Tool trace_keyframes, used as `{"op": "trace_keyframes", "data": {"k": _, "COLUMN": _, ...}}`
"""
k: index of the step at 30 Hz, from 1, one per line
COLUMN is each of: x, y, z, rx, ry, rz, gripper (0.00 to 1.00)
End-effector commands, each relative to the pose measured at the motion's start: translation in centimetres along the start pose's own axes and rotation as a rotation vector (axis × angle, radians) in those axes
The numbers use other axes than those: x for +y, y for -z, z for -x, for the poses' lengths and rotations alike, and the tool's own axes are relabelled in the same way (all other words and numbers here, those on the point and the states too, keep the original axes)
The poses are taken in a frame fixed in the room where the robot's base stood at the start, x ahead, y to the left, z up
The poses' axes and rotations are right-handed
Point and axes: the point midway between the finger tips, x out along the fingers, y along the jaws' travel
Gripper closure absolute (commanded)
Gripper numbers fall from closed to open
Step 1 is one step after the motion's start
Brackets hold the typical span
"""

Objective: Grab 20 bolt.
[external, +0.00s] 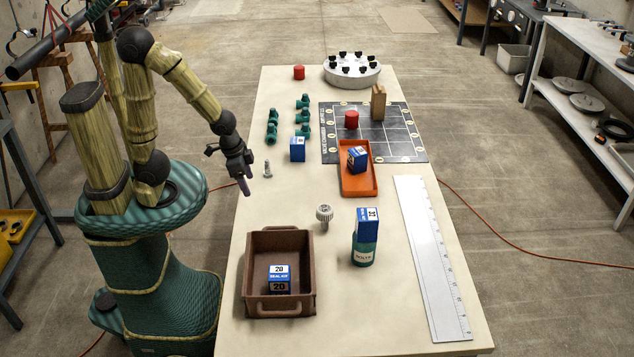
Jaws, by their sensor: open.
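A small silver bolt (267,169) stands on the table near its left edge; any number on it is too small to read. A second metal piece with a wide ribbed head (324,214) stands near the middle of the table. My gripper (244,178) is open and empty, above the left edge of the table, just left of the silver bolt and apart from it. A blue and white box marked 20 (279,279) sits in the brown tray (252,265). A green container (364,251) with a label carries another blue and white box (368,221) on top.
An orange tray (358,184) holds a tilted blue box (357,157). Another blue box (297,150) and several green fittings (303,115) stand behind the silver bolt. A dark gridded board (395,130) lies at the back right, a long ruler (433,262) at the right.

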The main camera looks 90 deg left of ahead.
Motion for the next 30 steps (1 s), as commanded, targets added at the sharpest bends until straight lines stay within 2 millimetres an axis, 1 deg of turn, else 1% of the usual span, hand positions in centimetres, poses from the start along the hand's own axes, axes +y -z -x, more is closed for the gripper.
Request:
{"op": "trace_keyframes", "data": {"k": 4, "x": 0.0, "y": 0.0, "z": 0.0, "rx": 0.000, "ry": 0.000, "rz": 0.000, "gripper": 0.31}}
{"op": "trace_keyframes", "data": {"k": 5, "x": 0.0, "y": 0.0, "z": 0.0, "rx": 0.000, "ry": 0.000, "rz": 0.000, "gripper": 0.35}}
{"op": "trace_keyframes", "data": {"k": 6, "x": 0.0, "y": 0.0, "z": 0.0, "rx": 0.000, "ry": 0.000, "rz": 0.000, "gripper": 0.43}}
{"op": "trace_keyframes", "data": {"k": 9, "x": 0.0, "y": 0.0, "z": 0.0, "rx": 0.000, "ry": 0.000, "rz": 0.000, "gripper": 0.61}}
{"op": "trace_keyframes", "data": {"k": 17, "x": 0.0, "y": 0.0, "z": 0.0, "rx": -0.001, "ry": 0.000, "rz": 0.001, "gripper": 0.61}}
{"op": "trace_keyframes", "data": {"k": 20, "x": -0.5, "y": -0.1, "z": 0.0, "rx": -0.024, "ry": 0.000, "rz": 0.026, "gripper": 0.61}}
{"op": "trace_keyframes", "data": {"k": 23, "x": -1.6, "y": -0.5, "z": -0.3, "rx": -0.087, "ry": -0.005, "rz": 0.093, "gripper": 0.61}}
{"op": "trace_keyframes", "data": {"k": 25, "x": -2.7, "y": -1.0, "z": -0.6, "rx": -0.155, "ry": -0.015, "rz": 0.165, "gripper": 0.61}}
{"op": "trace_keyframes", "data": {"k": 30, "x": -5.4, "y": -2.9, "z": -1.4, "rx": -0.346, "ry": -0.078, "rz": 0.390, "gripper": 0.61}}
